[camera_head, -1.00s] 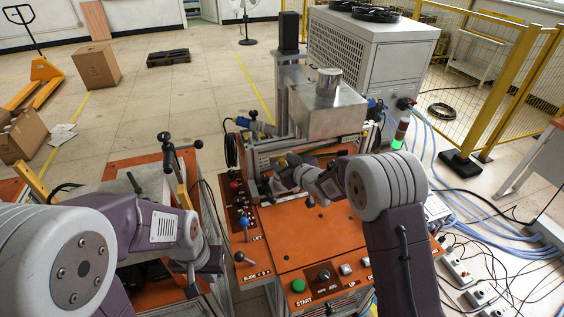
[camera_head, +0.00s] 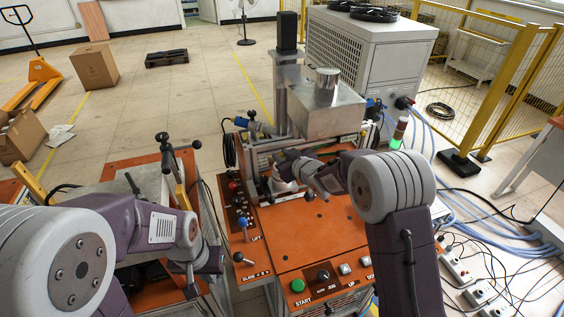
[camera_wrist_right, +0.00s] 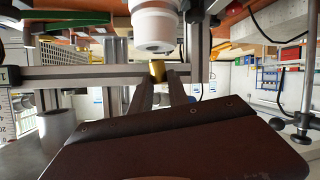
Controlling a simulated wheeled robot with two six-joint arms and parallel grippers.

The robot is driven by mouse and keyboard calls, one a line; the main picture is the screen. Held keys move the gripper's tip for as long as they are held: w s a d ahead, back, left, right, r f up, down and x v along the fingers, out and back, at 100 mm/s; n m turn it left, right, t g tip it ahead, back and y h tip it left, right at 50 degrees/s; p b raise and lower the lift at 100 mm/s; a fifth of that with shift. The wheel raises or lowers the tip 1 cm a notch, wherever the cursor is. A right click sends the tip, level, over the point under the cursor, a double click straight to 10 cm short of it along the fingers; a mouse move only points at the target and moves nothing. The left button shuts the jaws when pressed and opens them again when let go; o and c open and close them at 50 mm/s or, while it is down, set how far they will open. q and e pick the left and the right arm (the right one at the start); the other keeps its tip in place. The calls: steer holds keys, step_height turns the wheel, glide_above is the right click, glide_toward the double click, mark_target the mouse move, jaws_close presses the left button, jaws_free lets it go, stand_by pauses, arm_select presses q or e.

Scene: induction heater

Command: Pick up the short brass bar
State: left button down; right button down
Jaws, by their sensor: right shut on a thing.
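The short brass bar (camera_wrist_right: 157,70) shows as a small gold piece between the fingertips of my right gripper (camera_wrist_right: 162,82) in the right wrist view. The gripper is shut on it. Much of the bar is hidden by the fingers. In the head view my right gripper (camera_head: 280,168) is at the front of the heater machine, and the bar cannot be made out there. My left gripper (camera_head: 207,262) is low over the left side, and its jaws are too hidden to tell whether they are open or shut.
A white cylindrical part (camera_wrist_right: 153,28) is just above the bar in the right wrist view. The heater's steel box (camera_head: 330,112) stands behind my right gripper. The orange control panel (camera_head: 310,235) lies below it. A fixture with black knobs (camera_head: 166,150) stands at left.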

steer(key=s+d+r+b, duration=0.1)
steer(key=s+d+b, duration=0.2)
steer(key=s+d, duration=0.5)
steer(key=s, duration=0.8)
steer(key=shift+b, duration=0.3)
steer(key=shift+s, duration=0.1)
